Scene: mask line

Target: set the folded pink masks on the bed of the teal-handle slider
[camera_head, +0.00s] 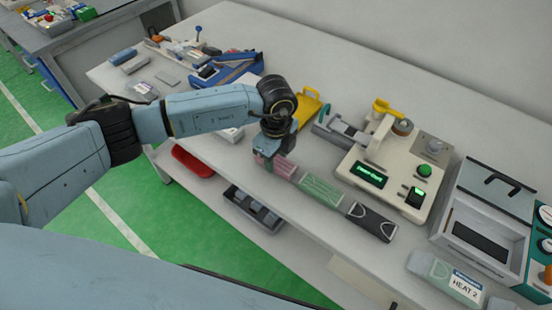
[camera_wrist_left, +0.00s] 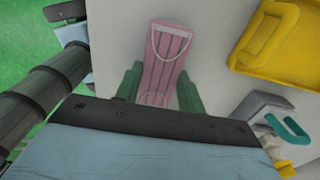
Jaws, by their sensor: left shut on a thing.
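My left gripper (camera_head: 273,156) points down over the table and is shut on the folded pink masks (camera_head: 284,168). In the left wrist view, the pink masks (camera_wrist_left: 165,60) with pale ear loops lie between the green fingers of the gripper (camera_wrist_left: 159,78). I cannot tell whether the masks touch the table. The grey slider (camera_head: 340,128) is at the left side of the cream machine, to the right of the gripper. In the left wrist view its teal handle (camera_wrist_left: 288,132) shows at the lower right. My right gripper is not in view.
Green folded masks (camera_head: 322,190) and a dark pack (camera_head: 371,221) lie in a row right of the pink masks. A yellow tray (camera_head: 308,104) stands behind the gripper. The cream machine (camera_head: 395,165) and a heat sealer (camera_head: 485,225) stand to the right. A red tray (camera_head: 194,161) is below the table's front edge.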

